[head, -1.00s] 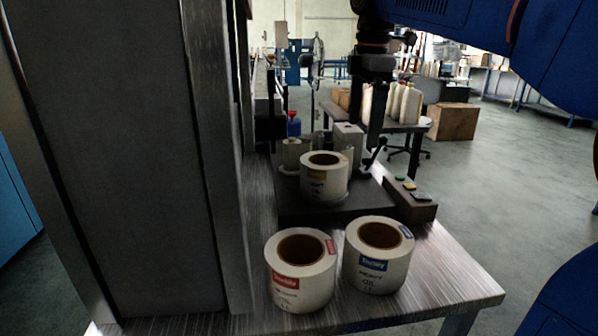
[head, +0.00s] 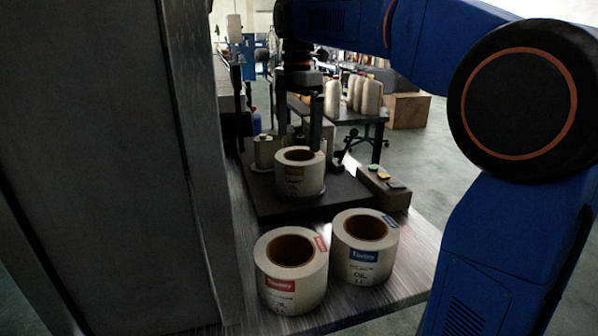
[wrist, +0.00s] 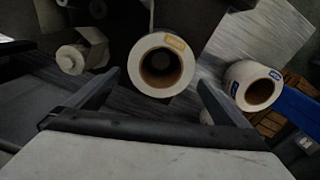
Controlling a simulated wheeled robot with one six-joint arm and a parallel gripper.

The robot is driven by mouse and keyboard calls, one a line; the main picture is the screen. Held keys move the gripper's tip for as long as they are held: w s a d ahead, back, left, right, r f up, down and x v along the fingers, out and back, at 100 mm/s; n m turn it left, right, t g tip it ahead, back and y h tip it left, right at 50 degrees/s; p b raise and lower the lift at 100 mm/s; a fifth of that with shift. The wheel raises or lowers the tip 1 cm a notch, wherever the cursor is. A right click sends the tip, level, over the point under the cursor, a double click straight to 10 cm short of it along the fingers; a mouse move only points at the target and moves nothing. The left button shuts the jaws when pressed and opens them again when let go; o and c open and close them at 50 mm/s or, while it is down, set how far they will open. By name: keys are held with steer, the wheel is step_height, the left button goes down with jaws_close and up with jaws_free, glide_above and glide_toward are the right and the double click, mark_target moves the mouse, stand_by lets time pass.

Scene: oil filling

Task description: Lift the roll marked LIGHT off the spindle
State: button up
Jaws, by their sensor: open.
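A white roll (head: 299,180) with a yellow label sits on the dark platform at the back of the bench; its print is too small to read. It also shows in the wrist view (wrist: 138,70), its brown core facing the camera. The spindle inside the core is hard to make out. My gripper (head: 299,140) is open and empty, its fingers pointing down at the top of this roll. In the wrist view my gripper (wrist: 159,80) has one finger on each side of the roll, with visible gaps.
A roll with a red label (head: 290,285) and one with a blue label (head: 363,262) stand at the bench front. A button box (head: 383,184) is right of the platform. A tall metal panel (head: 90,160) closes off the left. White bottles (head: 358,92) stand behind.

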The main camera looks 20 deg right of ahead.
mark_target(300, 160)
steer(key=shift+d+f, duration=0.15)
steer(key=shift+f, duration=1.95)
steer(key=shift+d+f, duration=0.15)
steer(key=shift+f, duration=1.9)
steer(key=c, duration=1.2)
